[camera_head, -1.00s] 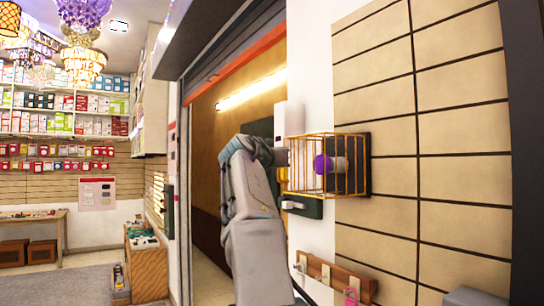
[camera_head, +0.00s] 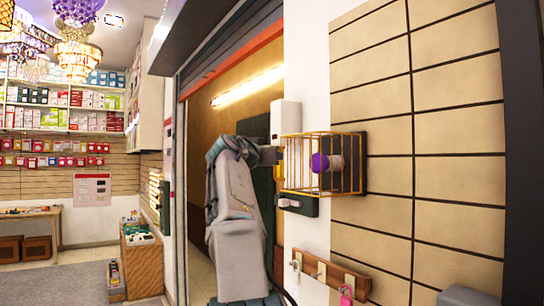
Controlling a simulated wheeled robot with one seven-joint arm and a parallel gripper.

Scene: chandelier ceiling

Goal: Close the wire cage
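The wire cage (camera_head: 322,135) is a yellow wire box with a dark back panel, fixed to the wall right of centre. A purple and white round-ended object (camera_head: 320,162) sits inside, seen through the wires. I cannot tell which face is the door or how far it stands open. My grey arm rises from the bottom and bends over at the top. My gripper (camera_head: 269,155) is at the left side of the cage, close to its wires. Its fingers are small and partly hidden, so contact and opening cannot be made out.
A white box (camera_head: 286,117) is on the wall above left of the cage. A dark green panel with a white handle-like part (camera_head: 298,205) is just below. A wooden hook rail (camera_head: 330,273) with a pink item is lower. A doorway lies behind my arm.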

